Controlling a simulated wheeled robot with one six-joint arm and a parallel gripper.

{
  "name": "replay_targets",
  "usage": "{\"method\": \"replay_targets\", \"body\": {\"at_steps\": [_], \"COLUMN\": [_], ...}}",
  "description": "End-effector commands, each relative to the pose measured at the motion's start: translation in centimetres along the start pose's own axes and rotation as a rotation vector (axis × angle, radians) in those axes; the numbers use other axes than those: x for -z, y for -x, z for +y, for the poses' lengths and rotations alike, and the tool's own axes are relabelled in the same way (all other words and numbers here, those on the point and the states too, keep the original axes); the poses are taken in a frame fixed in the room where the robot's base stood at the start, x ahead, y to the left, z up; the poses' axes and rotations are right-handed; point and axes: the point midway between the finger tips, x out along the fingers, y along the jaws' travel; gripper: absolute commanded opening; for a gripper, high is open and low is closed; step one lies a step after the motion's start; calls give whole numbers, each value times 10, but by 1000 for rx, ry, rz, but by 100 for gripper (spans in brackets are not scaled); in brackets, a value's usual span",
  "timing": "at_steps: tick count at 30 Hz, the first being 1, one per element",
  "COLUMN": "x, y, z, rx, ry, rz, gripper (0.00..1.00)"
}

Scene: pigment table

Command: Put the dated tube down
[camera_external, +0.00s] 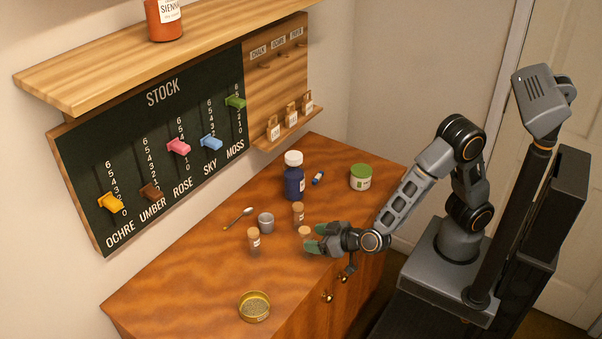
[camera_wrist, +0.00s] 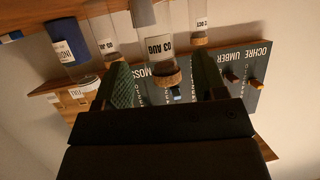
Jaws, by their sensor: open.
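The dated tube, a clear corked tube labelled "03 AUG" (camera_wrist: 160,48), shows in the wrist view, which is upside down. In the external view its cork (camera_external: 305,232) shows near the table's front edge, and it looks upright. My gripper (camera_external: 315,238) is open, with green-padded fingers. In the wrist view the fingers (camera_wrist: 162,72) stand apart on either side of the tube's corked end, with gaps visible. Whether the tube's foot touches the table is hard to tell; its lower end is cut off in the wrist view.
A blue bottle (camera_external: 294,180) and green-lidded jar (camera_external: 361,178) stand farther back.

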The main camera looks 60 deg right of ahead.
Motion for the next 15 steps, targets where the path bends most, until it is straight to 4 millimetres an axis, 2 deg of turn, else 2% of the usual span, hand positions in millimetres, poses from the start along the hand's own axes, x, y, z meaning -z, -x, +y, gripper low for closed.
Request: {"method": "replay_targets", "body": {"at_steps": [7, 15], "x": [0, 1], "y": [-34, -46], "z": [1, 1], "rx": [-2, 0], "ry": [0, 0], "rz": [-1, 0], "gripper": [65, 65]}}
